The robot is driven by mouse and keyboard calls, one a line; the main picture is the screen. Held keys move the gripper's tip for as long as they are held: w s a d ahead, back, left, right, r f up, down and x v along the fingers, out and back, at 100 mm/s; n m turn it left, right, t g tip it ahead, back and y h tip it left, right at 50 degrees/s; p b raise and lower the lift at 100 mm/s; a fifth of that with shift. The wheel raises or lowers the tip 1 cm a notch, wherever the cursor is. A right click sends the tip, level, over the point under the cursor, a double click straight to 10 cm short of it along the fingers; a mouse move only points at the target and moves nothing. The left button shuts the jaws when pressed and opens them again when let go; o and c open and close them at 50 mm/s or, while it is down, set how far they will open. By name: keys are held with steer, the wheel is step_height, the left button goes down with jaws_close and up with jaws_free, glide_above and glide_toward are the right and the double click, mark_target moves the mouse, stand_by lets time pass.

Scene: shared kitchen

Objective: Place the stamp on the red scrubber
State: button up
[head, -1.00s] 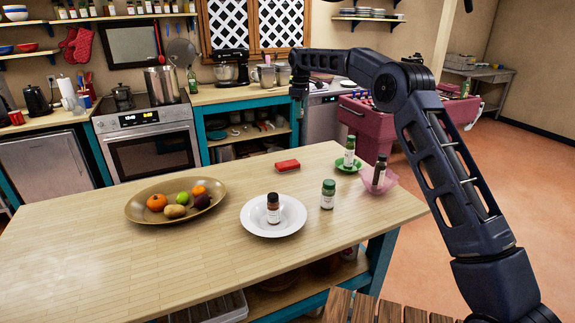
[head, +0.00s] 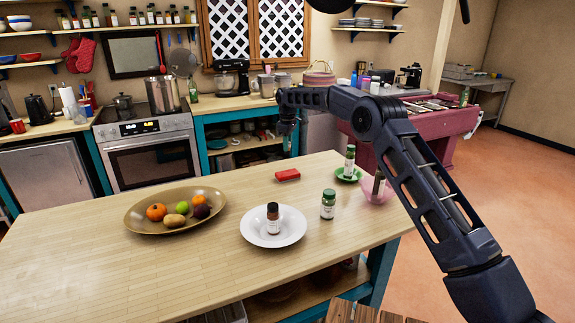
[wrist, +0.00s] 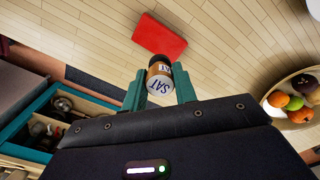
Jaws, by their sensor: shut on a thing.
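The red scrubber (head: 287,174) lies flat near the far edge of the wooden table; in the wrist view it is a red block (wrist: 160,36) just beyond the fingertips. My gripper (wrist: 158,84) is shut on the stamp (wrist: 159,82), a small brown cylinder with a dark end and a white label with dark letters. The stamp is held between the two teal fingers, apart from the scrubber. In the head view my gripper (head: 287,143) hangs pointing down above the far side of the table; the stamp is too small to make out there.
A white plate (head: 252,234) holds a brown jar. A green-capped jar (head: 328,205) stands to its right. A green saucer (head: 341,177) with a jar and a pink bowl (head: 376,194) are at the right. A fruit platter (head: 140,223) is at the left. Table around the scrubber is clear.

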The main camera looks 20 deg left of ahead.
step_height(320, 180, down, 10)
steer(key=shift+r, duration=0.1)
stand_by(0.4)
steer(key=o, duration=1)
step_height(320, 180, up, 12)
steer(key=shift+r, duration=0.1)
steer(key=shift+d, duration=0.1)
